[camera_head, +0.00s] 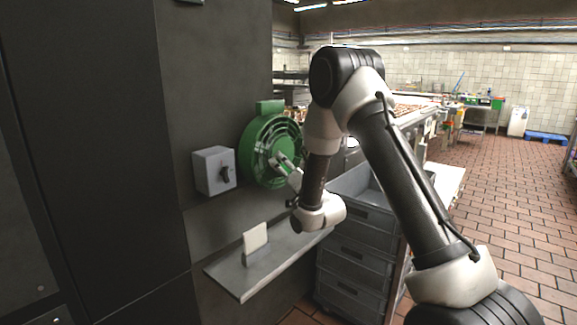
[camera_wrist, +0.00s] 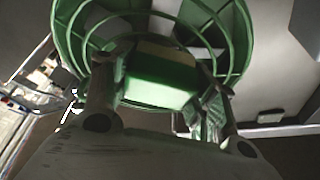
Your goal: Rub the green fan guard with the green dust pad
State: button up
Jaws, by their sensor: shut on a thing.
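The green fan guard (camera_head: 262,137) is a round ringed cage on the dark wall panel, left of centre in the head view. In the wrist view its curved bars (camera_wrist: 238,40) fill the top. My gripper (camera_head: 284,163) is at the guard's front, toward its right side. It is shut on the green dust pad (camera_wrist: 160,82), a block between my two fingers in the wrist view. The pad lies over the lower middle of the guard there. I cannot tell whether pad and bars touch. In the head view the pad is mostly hidden by my gripper.
A grey switch box (camera_head: 213,171) with a dark knob is on the wall left of the guard. Below, a metal shelf (camera_head: 238,282) juts out, bearing a pale upright plate (camera_head: 255,238) in a holder. Grey crates (camera_head: 352,255) are stacked beside the shelf. Tiled floor lies open at right.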

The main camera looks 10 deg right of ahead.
jog(key=shift+s+a, duration=0.1)
jog(key=shift+a, duration=0.25)
jog(key=shift+s+d, duration=0.1)
jog(key=shift+s, duration=0.05)
jog(key=shift+s+d, duration=0.9)
jog(key=shift+s, duration=0.25)
jog(key=shift+s+d, duration=0.85)
jog(key=shift+s, duration=0.25)
jog(key=shift+s+d, duration=0.45)
jog(key=shift+s, duration=0.2)
jog(key=shift+s+d, duration=0.4)
jog(key=shift+s, duration=0.2)
